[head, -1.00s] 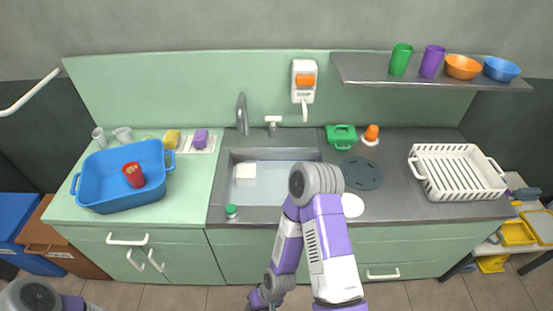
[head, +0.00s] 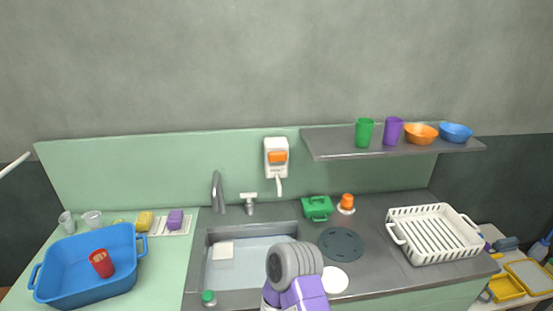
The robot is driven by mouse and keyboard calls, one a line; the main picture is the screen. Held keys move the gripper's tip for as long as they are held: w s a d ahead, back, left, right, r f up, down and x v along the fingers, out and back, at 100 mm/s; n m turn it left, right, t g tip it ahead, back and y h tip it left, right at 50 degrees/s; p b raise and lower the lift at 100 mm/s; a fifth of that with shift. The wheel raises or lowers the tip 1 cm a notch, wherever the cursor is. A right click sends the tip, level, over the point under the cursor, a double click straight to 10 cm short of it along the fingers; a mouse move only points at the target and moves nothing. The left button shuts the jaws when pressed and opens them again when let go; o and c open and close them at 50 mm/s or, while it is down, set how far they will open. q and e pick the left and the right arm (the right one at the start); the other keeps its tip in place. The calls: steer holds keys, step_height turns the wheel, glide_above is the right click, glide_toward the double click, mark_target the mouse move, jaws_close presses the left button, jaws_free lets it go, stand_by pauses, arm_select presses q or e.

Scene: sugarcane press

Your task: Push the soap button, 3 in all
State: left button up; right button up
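The soap dispenser (head: 276,172) is a white box on the green backsplash above the sink, with an orange button (head: 277,157) on its front and a white spout below. The button is fully visible and nothing touches it. One of my arms, in purple and white with a grey round joint, rises from the bottom centre in front of the sink, well below the dispenser. Its gripper fingers are not visible. My other gripper is out of the picture.
The sink (head: 252,262) holds a white block (head: 223,250). A tap (head: 217,192) stands left of the dispenser. A blue tub (head: 88,275) with a red cup (head: 102,263) is at left. A shelf (head: 330,146) with cups and bowls juts out at right. A white rack (head: 432,233) stands below it.

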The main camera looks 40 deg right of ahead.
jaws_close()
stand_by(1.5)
